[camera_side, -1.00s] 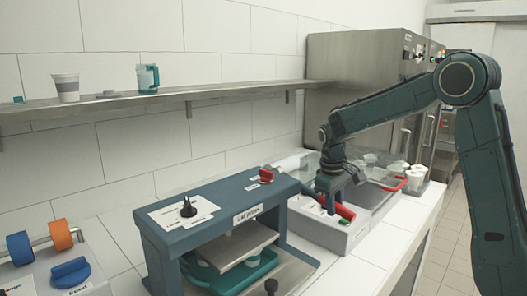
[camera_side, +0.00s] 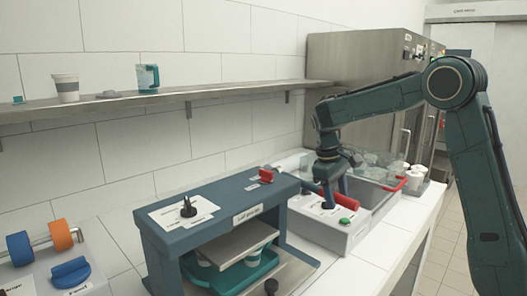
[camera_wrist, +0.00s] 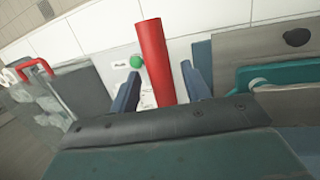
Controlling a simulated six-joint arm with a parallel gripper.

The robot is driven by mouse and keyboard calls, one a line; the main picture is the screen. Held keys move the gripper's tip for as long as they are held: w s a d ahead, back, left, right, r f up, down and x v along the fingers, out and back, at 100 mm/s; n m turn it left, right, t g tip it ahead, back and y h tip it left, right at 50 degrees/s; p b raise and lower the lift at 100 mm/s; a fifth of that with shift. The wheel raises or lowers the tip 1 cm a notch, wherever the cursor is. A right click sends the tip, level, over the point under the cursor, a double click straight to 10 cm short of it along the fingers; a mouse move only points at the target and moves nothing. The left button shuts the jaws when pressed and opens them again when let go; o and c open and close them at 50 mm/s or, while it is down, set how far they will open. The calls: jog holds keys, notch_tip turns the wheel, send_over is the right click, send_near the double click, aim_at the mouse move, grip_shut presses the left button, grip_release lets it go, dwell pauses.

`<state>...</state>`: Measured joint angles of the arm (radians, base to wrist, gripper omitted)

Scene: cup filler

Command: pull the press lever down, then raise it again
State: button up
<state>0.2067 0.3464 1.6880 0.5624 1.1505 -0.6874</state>
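The lid press (camera_side: 215,205) is a blue-grey frame at the middle front of the side view. Its flat metal plate (camera_side: 240,243) hangs above a teal tray (camera_side: 240,274), with a gap and pale cups partly visible beneath. A thick red bar (camera_side: 311,188), seemingly the press lever, sits right of the frame. It also shows in the wrist view (camera_wrist: 155,60). My gripper (camera_side: 328,203) is at this bar. In the wrist view, its two blue fingers (camera_wrist: 162,82) stand on either side of the bar, with gaps visible. The lever's pivot is hidden.
A grey box with a green button (camera_side: 345,221) lies beside my gripper. A bin with a red handle (camera_side: 393,186) and white cups (camera_side: 416,173) are to the right. A wall shelf (camera_side: 150,100) runs behind. Orange and blue rolls (camera_side: 60,236) stand at left.

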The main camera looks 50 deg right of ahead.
jog(key=shift+r, duration=0.1)
dwell(0.3)
jog(key=v, duration=0.7)
dwell(0.6)
jog(key=shift+a+r, duration=0.1)
jog(key=c, duration=0.3)
jog(key=shift+a+f+n, duration=0.3)
jog(key=shift+f, duration=0.05)
grip_shut()
jog(key=s+a+f+n+t+h, duration=0.2)
jog(key=a+f+n+h, duration=0.6)
jog(key=n, duration=0.9)
jog(key=shift+s+a+f+h, duration=0.3)
jog(key=shift+s+a+h, duration=0.05)
jog(key=shift+a+h, duration=0.6)
